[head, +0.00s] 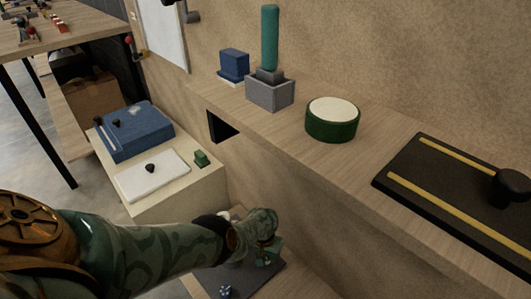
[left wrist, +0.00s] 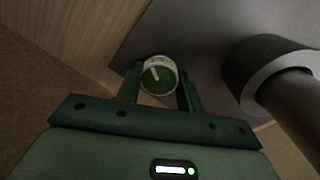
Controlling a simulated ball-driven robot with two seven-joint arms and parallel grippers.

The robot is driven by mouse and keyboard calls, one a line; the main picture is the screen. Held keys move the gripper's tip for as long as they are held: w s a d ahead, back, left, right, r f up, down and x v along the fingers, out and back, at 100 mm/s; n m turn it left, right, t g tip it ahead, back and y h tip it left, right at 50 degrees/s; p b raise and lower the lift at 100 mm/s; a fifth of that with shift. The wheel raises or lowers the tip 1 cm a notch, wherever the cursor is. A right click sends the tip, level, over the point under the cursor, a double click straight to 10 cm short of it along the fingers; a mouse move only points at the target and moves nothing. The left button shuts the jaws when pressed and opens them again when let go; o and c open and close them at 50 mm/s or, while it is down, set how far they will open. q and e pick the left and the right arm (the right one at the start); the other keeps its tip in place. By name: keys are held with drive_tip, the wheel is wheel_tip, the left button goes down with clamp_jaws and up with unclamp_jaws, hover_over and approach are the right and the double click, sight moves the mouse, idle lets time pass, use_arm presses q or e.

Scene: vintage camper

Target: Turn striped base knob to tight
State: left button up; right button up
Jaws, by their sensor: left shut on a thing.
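In the left wrist view a round knob (left wrist: 160,77) has a green face with a white pointer line and a pale rim with small marks. It sits between the two fingers of my left gripper (left wrist: 160,90), which is shut on it. In the head view my left gripper (head: 269,251) is low, below the shelf, over a dark grey plate (head: 246,277); the knob is mostly hidden there. A black board with yellow stripes (head: 455,170) lies on the shelf at the right, with a black knob (head: 507,186) on it. My right gripper is not in view.
The wooden shelf (head: 385,135) holds a green round tin (head: 331,122) and a grey block with a teal cylinder (head: 270,40). A thick dark cylinder with a grey ring (left wrist: 270,75) stands close right in the wrist view.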

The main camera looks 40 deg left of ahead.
use_arm(q)
drive_tip(key=m, duration=0.2)
drive_tip(key=shift+w+a+m, duration=0.15)
drive_tip(key=shift+m, duration=0.25)
drive_tip(key=m, duration=0.3)
drive_tip(key=shift+m, duration=1.4)
drive_tip(key=shift+w+r+m, duration=0.1)
drive_tip(key=shift+m, duration=0.8)
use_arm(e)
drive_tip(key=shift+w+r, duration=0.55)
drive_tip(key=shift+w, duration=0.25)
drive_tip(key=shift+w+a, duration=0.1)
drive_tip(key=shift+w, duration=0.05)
use_arm(q)
drive_tip(key=shift+m, duration=0.3)
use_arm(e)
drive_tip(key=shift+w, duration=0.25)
use_arm(q)
drive_tip(key=o, duration=0.8)
drive_tip(key=shift+o, duration=1)
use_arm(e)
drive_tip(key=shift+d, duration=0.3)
